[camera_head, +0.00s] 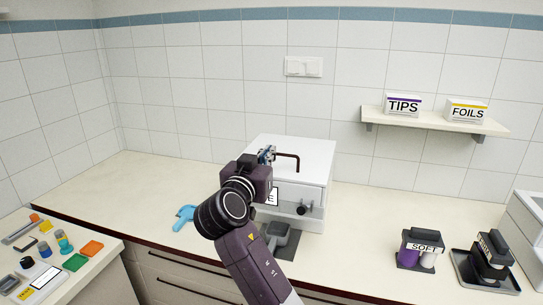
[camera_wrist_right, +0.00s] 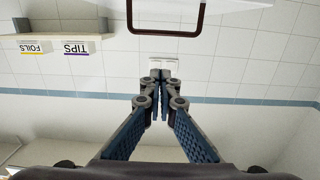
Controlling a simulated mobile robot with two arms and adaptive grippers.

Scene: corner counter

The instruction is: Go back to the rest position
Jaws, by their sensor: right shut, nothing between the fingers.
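My right gripper (camera_head: 267,154) is raised in front of the white box-shaped machine (camera_head: 318,160) on the counter. Its blue fingers show behind my dark wrist, near the machine's dark red handle (camera_head: 290,156). In the right wrist view my right gripper (camera_wrist_right: 161,78) has its fingertips together, with nothing between them. That view is upside down, and the handle (camera_wrist_right: 166,30) crosses its top edge, apart from the fingers. My arm hides part of the machine's front and its label. My left gripper is in neither view.
A blue scoop-like item (camera_head: 185,214) lies left of the machine, and a grey one (camera_head: 280,237) is right of my forearm. A "SOFT" holder (camera_head: 410,258) and a dark tray (camera_head: 468,276) stand at right. A wall shelf (camera_head: 440,122) carries TIPS and FOILS boxes. Small items cover the left bench (camera_head: 100,262).

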